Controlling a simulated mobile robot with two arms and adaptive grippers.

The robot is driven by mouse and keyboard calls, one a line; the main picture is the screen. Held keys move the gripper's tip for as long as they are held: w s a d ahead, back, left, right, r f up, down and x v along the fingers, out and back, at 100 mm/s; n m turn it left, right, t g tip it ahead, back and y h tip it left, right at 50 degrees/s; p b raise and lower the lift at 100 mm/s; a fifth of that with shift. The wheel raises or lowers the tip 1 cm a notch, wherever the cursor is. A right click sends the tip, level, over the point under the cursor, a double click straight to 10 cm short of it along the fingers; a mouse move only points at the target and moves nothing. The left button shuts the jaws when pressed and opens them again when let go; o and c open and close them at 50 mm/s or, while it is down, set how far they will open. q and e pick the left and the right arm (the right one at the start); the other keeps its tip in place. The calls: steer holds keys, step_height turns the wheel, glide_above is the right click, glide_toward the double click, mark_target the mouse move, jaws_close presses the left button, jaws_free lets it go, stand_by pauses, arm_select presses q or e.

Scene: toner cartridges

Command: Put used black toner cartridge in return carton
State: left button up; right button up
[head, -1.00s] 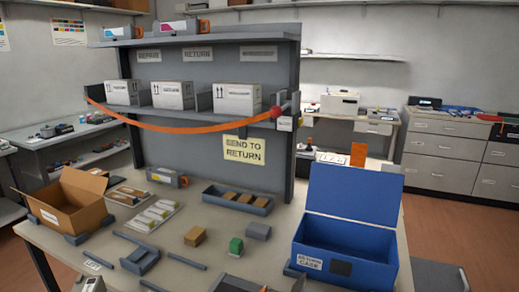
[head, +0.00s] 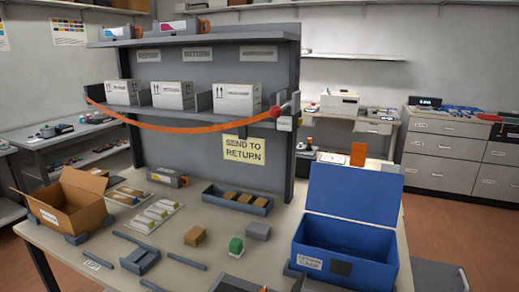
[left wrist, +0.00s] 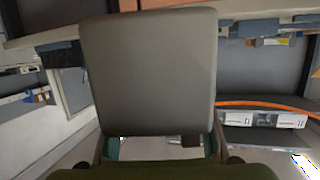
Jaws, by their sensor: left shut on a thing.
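The brown open carton (head: 62,214) stands at the left of the table in the head view, its flaps spread and a white label on its front. No gripper shows in the head view. In the left wrist view my left gripper (left wrist: 161,147) is shut on a large, smooth dark-grey piece (left wrist: 148,75) with rounded corners. It looks like the body of the toner cartridge, but no marking on it is readable. It fills the middle of that view and hides what lies behind it. My right gripper is out of view.
A blue case (head: 340,262) with its lid up stands at the right. A cartridge with a yellow mark (head: 166,178) lies at the back. A long grey tray (head: 237,201), small blocks and grey rails lie between. The shelf unit (head: 213,93) with white boxes rises behind.

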arm_select(q)
steer(key=s+d+r+m+g+h, duration=0.3)
steer(key=d+r, duration=0.4)
steer(key=d, duration=0.5)
steer(key=shift+s+d+m, duration=0.35)
steer(key=shift+s+m, duration=0.05)
steer(key=shift+s, duration=0.15)
steer(key=shift+f, duration=0.1)
